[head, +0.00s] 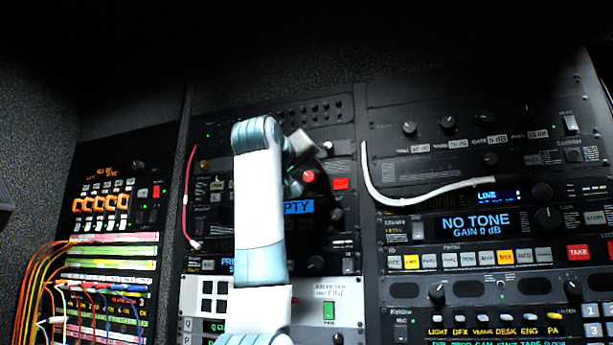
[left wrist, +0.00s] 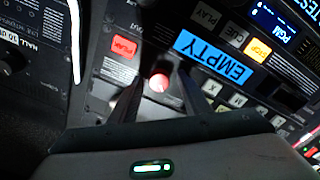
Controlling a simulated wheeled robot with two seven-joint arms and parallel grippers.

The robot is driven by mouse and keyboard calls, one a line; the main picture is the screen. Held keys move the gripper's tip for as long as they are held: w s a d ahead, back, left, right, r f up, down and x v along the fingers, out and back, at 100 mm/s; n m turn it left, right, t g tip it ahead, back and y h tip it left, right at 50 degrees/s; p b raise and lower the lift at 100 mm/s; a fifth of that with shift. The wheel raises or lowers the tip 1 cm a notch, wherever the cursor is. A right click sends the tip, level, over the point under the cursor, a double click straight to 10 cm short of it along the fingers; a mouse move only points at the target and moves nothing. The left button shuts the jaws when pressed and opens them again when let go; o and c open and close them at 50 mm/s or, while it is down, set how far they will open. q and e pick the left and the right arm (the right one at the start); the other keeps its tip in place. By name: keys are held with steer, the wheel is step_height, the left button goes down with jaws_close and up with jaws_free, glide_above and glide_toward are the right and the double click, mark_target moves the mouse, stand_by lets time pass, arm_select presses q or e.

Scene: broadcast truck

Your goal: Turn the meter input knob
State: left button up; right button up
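A red-capped knob (head: 309,176) sits on the middle rack, next to a red button (head: 341,183) and a blue EMPTY display (head: 298,207). I cannot read a label that marks it as the meter input knob. My left gripper (left wrist: 160,84) is open in the left wrist view, with its two dark fingers on either side of the red knob (left wrist: 158,82). A small gap seems to show between knob and fingers; contact cannot be told. In the head view my left arm covers part of the middle rack. My right gripper is in neither view.
A white cable (head: 420,197) hangs across the right rack, above the NO TONE display (head: 478,223). A red cable (head: 187,195) hangs left of my arm. Orange and other patch cords (head: 40,270) stick out at the lower left. The red PEAK button (left wrist: 124,47) lies close to the fingers.

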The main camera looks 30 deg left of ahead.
arm_select(q)
steer(key=shift+s, duration=0.1)
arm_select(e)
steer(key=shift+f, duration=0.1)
arm_select(q)
steer(key=shift+s+d+f+b, duration=0.1)
steer(key=shift+s+b, duration=0.35)
steer(key=shift+s, duration=0.05)
arm_select(e)
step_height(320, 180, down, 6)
steer(key=b, duration=0.5)
arm_select(q)
steer(key=r+b+v, duration=0.1)
steer(key=b+v, duration=0.1)
steer(key=v, duration=1.4)
steer(key=shift+f, duration=0.35)
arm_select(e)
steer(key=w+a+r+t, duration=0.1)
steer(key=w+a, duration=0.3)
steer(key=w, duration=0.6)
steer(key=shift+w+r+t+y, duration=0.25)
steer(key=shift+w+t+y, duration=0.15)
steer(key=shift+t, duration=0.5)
arm_select(q)
steer(key=shift+d, duration=0.1)
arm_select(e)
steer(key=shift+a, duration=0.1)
